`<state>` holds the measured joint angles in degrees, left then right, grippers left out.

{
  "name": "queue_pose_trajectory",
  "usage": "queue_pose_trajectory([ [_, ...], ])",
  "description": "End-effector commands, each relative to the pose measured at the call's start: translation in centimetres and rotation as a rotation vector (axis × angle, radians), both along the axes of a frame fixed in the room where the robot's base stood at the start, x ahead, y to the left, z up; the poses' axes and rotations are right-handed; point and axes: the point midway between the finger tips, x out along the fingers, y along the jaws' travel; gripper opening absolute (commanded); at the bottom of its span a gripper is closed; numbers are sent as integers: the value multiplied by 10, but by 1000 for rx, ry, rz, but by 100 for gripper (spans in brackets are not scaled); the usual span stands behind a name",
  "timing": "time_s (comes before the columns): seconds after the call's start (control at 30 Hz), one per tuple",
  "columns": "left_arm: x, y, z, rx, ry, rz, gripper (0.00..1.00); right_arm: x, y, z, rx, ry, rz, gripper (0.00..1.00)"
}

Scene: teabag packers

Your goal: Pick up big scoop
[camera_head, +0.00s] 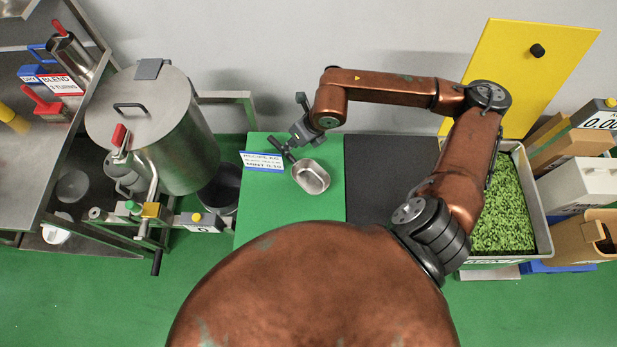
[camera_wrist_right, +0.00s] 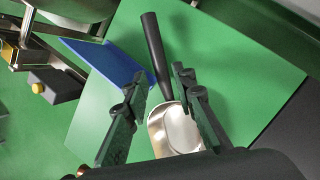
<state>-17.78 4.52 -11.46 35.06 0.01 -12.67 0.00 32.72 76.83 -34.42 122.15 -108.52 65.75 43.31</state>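The big scoop (camera_head: 311,177) lies on the green board (camera_head: 252,212), its metal bowl toward the lower right and its black handle toward the upper left. My right gripper (camera_head: 296,146) is over the handle. In the right wrist view my right gripper (camera_wrist_right: 160,86) is open, its two fingers on either side of the black handle (camera_wrist_right: 154,50) near the bowl. The bowl (camera_wrist_right: 174,132) shows between the fingers. Clear gaps show beside the handle; I cannot tell how far the fingertips are above the board. My left gripper is not in view.
A small blue-edged sign (camera_head: 263,161) stands left of the handle. A dark mat (camera_head: 378,170) lies to the right, then a tray (camera_head: 541,228) of green leaves. A large metal drum (camera_head: 180,140) is at the left. The board's front part is clear.

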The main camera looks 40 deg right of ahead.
Motion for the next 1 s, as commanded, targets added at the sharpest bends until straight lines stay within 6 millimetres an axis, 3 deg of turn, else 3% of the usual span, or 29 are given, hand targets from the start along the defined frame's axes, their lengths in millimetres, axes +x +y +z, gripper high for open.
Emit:
queue_pose_trajectory([
  [0.33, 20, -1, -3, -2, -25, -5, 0, 12, 8, -33, 5, 2, 1, 24],
  [0.53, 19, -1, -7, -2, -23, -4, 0, 21, 12, -58, 7, 1, -3, 24],
  [0.77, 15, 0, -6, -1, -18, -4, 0, 22, 12, -60, 6, -1, -3, 24],
  [1.0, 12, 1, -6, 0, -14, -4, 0, 21, 12, -60, 5, 0, -5, 8],
])
